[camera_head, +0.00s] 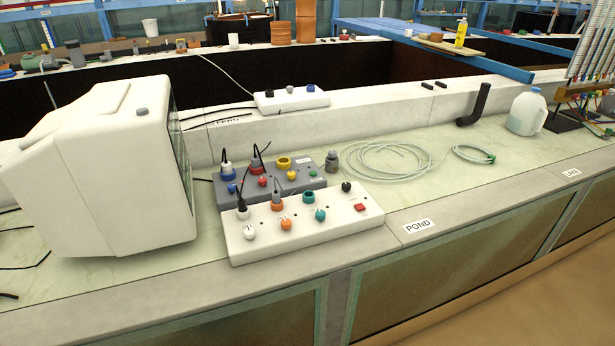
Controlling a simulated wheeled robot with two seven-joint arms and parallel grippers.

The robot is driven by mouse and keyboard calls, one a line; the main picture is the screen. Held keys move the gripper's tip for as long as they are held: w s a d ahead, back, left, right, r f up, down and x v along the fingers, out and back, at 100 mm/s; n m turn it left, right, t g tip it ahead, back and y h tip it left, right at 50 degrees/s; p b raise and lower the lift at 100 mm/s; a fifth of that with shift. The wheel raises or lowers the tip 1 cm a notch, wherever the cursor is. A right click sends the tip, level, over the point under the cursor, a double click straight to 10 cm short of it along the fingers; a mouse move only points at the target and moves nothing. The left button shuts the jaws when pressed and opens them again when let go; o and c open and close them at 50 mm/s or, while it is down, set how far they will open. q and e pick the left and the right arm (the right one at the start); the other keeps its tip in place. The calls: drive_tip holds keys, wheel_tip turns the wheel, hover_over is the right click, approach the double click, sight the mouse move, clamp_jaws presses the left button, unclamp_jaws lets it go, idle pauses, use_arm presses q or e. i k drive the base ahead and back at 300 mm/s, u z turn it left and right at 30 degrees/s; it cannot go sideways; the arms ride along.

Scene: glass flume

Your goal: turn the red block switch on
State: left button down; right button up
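A small red block switch (360,207) sits on the top of a white control box (305,232), near its right end. The box stands at the front of the bench, just right of the white monitor-like housing. The switch is too small to tell which way it is tipped. A black knob (346,187) is just behind it. White, orange and teal knobs (286,224) lie to its left, with plugs and cables behind the white and orange ones. Nothing covers the switch. Neither of my grippers shows in this view.
A grey control box (301,185) with coloured knobs stands directly behind the white box. The large white housing (105,170) blocks the left side. Coiled clear hose (385,160) lies to the right. The bench near the POND label (419,226) is clear.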

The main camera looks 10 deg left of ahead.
sight(263, 181)
drive_tip(key=z, duration=0.95)
drive_tip(key=i, duration=0.9)
drive_tip(key=u, duration=2.4)
